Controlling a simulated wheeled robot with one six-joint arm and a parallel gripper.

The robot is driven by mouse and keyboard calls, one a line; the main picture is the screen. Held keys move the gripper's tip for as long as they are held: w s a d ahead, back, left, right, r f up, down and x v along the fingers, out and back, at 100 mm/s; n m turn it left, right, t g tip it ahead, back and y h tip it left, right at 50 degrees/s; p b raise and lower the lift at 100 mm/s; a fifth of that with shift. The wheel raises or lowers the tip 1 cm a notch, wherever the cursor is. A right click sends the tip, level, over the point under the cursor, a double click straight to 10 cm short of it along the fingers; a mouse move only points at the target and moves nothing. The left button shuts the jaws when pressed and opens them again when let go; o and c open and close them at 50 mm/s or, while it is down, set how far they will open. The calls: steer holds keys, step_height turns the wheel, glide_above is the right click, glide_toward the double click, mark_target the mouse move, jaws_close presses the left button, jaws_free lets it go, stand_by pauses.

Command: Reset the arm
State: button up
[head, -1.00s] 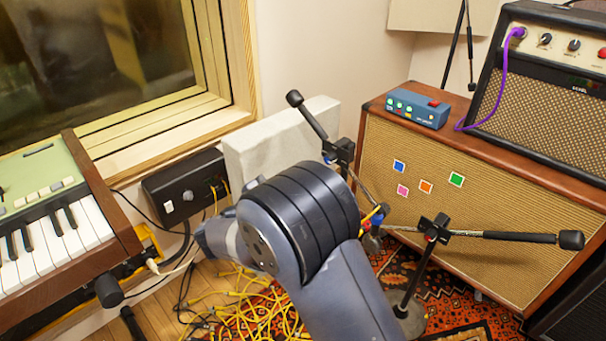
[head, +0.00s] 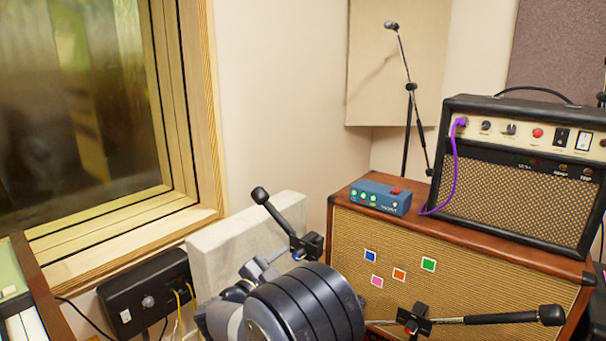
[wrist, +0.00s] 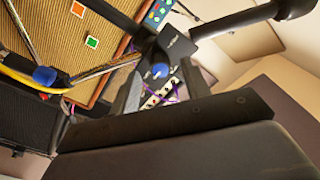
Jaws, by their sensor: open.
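My arm (head: 305,308) shows in the head view as a dark ribbed joint at the bottom middle, folded in front of the cabinet and the mic stands. My gripper (wrist: 162,88) shows in the wrist view with its two dark fingers apart. I see nothing held between them. A black stand clamp with a blue knob (wrist: 160,70) appears beyond the finger gap; how far away it is I cannot tell. In the head view my fingertips cannot be made out.
A mic stand boom (head: 500,319) and another boom (head: 272,212) stand close around my arm. A wooden speaker cabinet (head: 470,290) carries a blue pedal (head: 380,197) and an amplifier (head: 515,180). A black wall box (head: 148,290) and keyboard (head: 22,325) are left. Open air lies above my arm.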

steer(key=shift+x, duration=0.9)
steer(key=shift+s+a, duration=0.1)
